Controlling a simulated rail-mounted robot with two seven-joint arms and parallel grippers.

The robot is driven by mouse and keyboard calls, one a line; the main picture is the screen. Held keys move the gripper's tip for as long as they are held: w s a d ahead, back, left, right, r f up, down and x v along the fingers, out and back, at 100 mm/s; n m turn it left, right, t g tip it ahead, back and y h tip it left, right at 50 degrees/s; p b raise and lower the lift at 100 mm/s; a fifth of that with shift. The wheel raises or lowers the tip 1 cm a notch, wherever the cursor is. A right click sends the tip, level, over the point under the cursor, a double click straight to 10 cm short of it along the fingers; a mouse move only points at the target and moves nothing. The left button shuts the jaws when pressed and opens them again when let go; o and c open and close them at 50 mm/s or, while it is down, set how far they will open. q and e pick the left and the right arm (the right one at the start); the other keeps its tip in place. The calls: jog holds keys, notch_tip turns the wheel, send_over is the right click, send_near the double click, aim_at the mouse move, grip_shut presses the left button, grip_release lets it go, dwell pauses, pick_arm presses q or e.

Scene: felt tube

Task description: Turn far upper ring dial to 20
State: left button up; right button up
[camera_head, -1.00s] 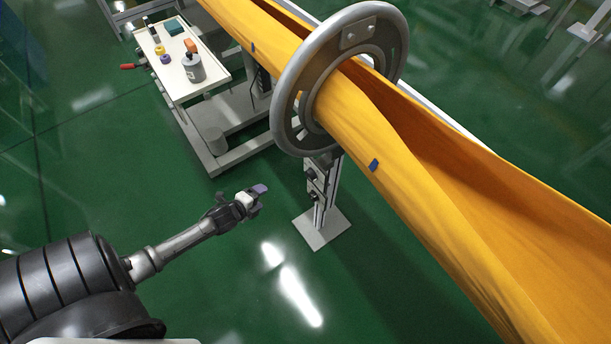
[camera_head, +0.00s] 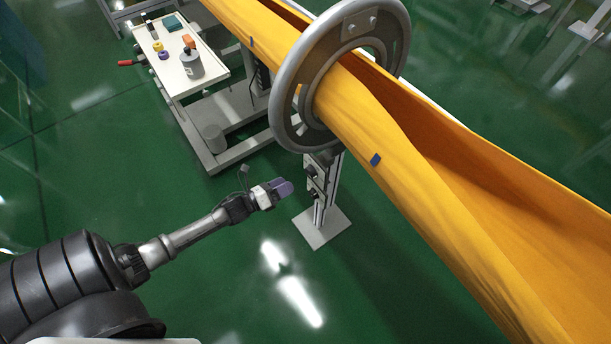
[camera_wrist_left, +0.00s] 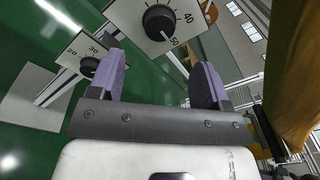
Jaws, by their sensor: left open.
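The ring stand's post (camera_head: 328,195) carries two dials below the large grey ring (camera_head: 287,95). The upper dial (camera_head: 311,172) shows close in the left wrist view as a black knob (camera_wrist_left: 158,21) on a pale plate with 40 and 50 legible. Its pointer seems to be near the 50 side; the exact reading is unclear. The lower dial (camera_head: 315,191) also shows there as a smaller knob (camera_wrist_left: 88,67), with 20 and 30 legible. My left gripper (camera_head: 284,189) is open and empty, its purple fingers (camera_wrist_left: 160,78) apart, just left of the post and not touching either knob.
The yellow felt tube (camera_head: 400,190) runs diagonally through the ring, above and right of my gripper. A white cart (camera_head: 215,80) with bottles and small items stands at back left. The post's base plate (camera_head: 323,228) is on the green floor.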

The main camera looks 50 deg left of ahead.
aim_at(308, 173)
pick_arm(q)
jog(key=w+b, duration=0.1)
jog(key=w, duration=0.2)
jog(key=w+d+b, duration=0.1)
jog(key=w, duration=0.2)
jog(key=shift+w+d+f, duration=0.15)
jog(key=shift+w, duration=0.2)
jog(key=shift+w+d+b, duration=0.15)
jog(key=shift+w+b, duration=0.2)
jog(key=shift+w, duration=0.45)
jog(key=c, duration=0.9)
